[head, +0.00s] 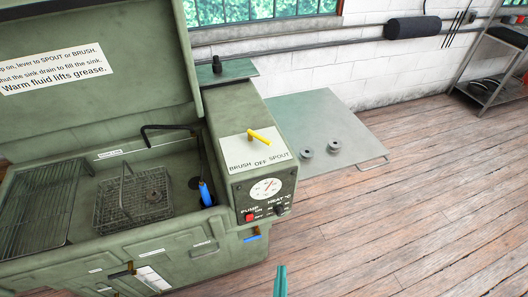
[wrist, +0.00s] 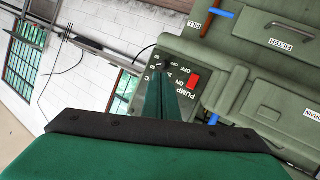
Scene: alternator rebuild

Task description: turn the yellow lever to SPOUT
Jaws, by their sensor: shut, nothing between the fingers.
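The yellow lever (head: 260,136) sits on a pale plate marked BRUSH, OFF and SPOUT (head: 256,152), on top of the green washer's control housing. The lever slants from upper left to lower right; I cannot tell exactly which mark it stands at. My gripper (head: 281,270) shows only as a green tip at the bottom of the head view, below and apart from the lever. In the wrist view my gripper (wrist: 169,88) has its green fingers together and empty, pointing toward the front panel. The lever is not visible in the wrist view.
The front panel has a red pump switch (head: 250,217), a heat knob (head: 281,208) and a round gauge (head: 266,189). The open sink at left holds a wire basket (head: 130,200) and a blue-handled brush (head: 206,193). A grey side table (head: 325,115) carries two small round parts. Floor at right is clear.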

